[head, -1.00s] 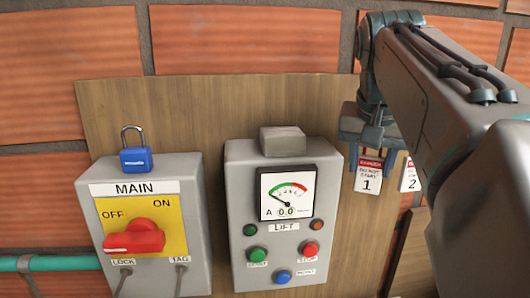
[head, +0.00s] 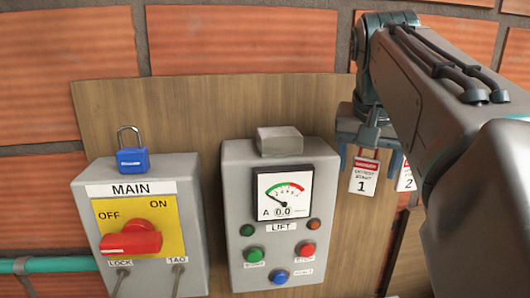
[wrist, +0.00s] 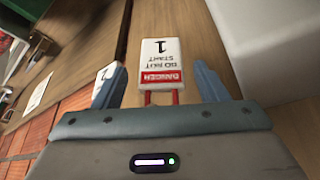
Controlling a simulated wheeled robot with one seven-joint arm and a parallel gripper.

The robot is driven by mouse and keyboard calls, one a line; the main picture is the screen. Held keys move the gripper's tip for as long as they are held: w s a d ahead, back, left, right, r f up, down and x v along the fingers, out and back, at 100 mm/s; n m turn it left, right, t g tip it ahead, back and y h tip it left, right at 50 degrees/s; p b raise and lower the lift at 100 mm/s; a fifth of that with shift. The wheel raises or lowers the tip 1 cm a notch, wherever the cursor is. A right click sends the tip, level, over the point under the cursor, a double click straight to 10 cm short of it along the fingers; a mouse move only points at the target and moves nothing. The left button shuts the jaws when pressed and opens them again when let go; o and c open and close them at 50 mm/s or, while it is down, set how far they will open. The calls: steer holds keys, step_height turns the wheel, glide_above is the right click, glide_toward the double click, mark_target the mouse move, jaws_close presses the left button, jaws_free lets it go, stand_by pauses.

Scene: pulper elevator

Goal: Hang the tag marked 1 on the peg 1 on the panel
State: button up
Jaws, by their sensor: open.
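The tag marked 1 (head: 362,178), white with a red danger band, is at the right side of the wooden panel (head: 180,110), slightly tilted. My gripper (head: 369,165) is open around it, one finger on each side, with gaps. In the wrist view the tag (wrist: 160,60) appears upside down between the spread fingertips of my gripper (wrist: 158,82), with red straps at its band end. Peg 1 is not visible; the gripper body hides the area above the tag. I cannot tell what the tag hangs from.
The tag marked 2 (head: 406,178) is just right, close to my right finger and partly covered by my arm. The MAIN box (head: 185,205) with a red switch and blue padlock (head: 132,158) is left. The grey LIFT box (head: 325,220) stands close to my gripper's left.

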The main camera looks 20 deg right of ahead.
steer(key=shift+r, duration=0.1)
steer(key=p+v, duration=0.1)
steer(key=v, duration=1.2)
steer(key=shift+r, duration=0.4)
